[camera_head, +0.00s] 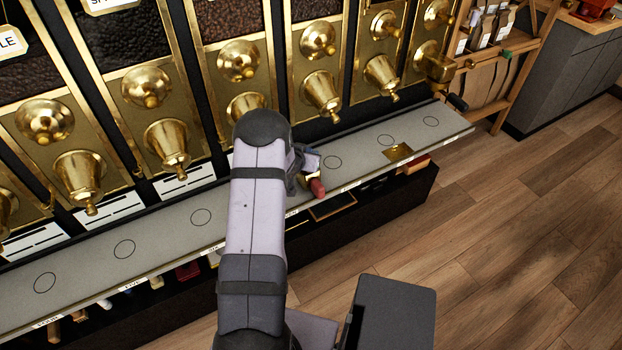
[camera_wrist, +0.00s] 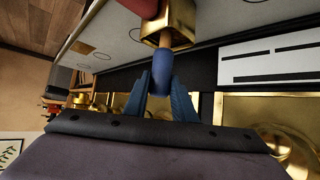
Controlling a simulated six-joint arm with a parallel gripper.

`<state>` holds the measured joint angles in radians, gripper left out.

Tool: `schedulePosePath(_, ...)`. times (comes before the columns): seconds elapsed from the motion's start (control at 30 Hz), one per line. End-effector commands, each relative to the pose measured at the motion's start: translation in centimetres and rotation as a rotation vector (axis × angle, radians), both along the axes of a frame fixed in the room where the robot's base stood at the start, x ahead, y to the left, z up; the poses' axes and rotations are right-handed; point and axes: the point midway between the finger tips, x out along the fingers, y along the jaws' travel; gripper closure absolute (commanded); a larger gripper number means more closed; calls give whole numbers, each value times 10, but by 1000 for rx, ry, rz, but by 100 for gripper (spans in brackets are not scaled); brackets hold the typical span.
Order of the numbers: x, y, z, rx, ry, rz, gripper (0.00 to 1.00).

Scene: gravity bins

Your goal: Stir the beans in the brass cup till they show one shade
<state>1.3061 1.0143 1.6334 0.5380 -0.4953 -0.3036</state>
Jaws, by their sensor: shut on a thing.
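My gripper (camera_wrist: 160,108) is shut on the blue grip (camera_wrist: 162,70) of a stick with a short wooden shaft (camera_wrist: 170,40). A red piece (camera_wrist: 140,5) sticks out beside the cup. In the head view the cup stands on the grey shelf, partly hidden by my arm, with the red piece (camera_head: 317,187) pointing to the shelf's front edge. The beans inside the cup cannot be seen, so their shade cannot be told.
Brass bean dispensers (camera_head: 320,95) line the wall behind the grey shelf (camera_head: 205,232), which has several drawn circles. A square brass plate (camera_head: 398,152) is set in the shelf to the right. Below is a dark lower shelf. Wooden floor (camera_head: 480,220) is clear at the right.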

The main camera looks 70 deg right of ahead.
Motion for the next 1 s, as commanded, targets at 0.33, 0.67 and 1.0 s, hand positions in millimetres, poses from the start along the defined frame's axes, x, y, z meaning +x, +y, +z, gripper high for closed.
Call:
schedulePosePath(0.33,0,0,32,-2,-1,-1,100)
schedulePosePath(0.67,0,0,62,-2,0,0,100)
schedulePosePath(1.0,0,0,92,-2,0,0,100)
